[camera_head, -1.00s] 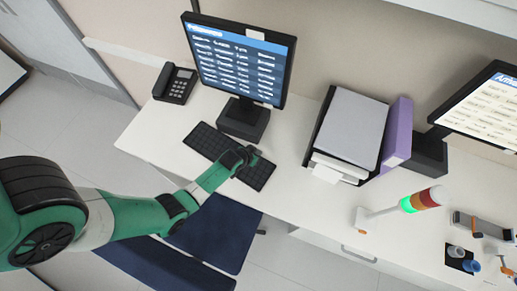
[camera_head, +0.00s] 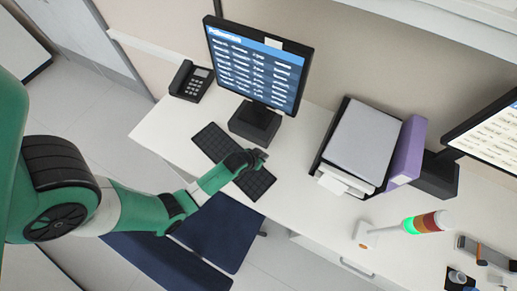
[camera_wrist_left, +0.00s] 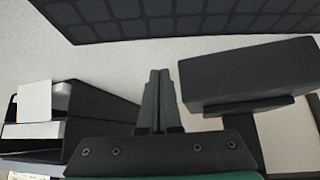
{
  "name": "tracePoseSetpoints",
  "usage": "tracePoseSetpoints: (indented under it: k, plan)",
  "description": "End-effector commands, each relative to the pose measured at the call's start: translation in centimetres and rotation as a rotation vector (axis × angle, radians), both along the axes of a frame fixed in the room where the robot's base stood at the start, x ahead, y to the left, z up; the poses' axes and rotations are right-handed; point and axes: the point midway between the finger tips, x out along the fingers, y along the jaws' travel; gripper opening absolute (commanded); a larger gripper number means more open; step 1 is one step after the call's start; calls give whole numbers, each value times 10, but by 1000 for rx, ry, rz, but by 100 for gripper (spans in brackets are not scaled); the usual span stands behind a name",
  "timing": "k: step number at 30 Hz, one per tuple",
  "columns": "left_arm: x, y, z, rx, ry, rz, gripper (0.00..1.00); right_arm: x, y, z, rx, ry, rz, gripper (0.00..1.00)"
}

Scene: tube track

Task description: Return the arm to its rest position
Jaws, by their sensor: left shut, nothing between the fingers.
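My left arm, green and black, reaches in from the left over the desk. Its left gripper (camera_head: 262,153) is above the black keyboard (camera_head: 256,182), in front of the monitor base. In the left wrist view the two dark fingers (camera_wrist_left: 160,75) are pressed together with nothing between them, and the keyboard (camera_wrist_left: 190,18) shows beyond their tips along the top. Whether the gripper touches the keyboard I cannot tell. My right gripper is not in view.
A monitor (camera_head: 255,65) stands behind the keyboard, with a black phone (camera_head: 191,80) to its left. To the right are a paper tray (camera_head: 361,140), a purple binder (camera_head: 408,150) and a signal light (camera_head: 425,222). A dark blue chair (camera_head: 220,233) stands below the desk edge.

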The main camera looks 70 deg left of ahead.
Motion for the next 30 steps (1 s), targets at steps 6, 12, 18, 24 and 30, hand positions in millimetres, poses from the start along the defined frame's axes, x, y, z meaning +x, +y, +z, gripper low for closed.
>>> tracePoseSetpoints:
  k: [6, 12, 18, 24, 30]
  plan:
    - [-27, -15, 40, -1, 1, -1, 0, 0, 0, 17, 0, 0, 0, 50]
    - [-36, -20, 51, -1, 1, -1, 0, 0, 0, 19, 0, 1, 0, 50]
    - [-37, -20, 52, 0, 1, -1, 0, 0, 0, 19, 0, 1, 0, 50]
    - [-36, -21, 53, -1, 1, -4, 0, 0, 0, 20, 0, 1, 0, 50]
    - [17, -28, 105, 35, -90, -72, 0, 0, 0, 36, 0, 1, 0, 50]
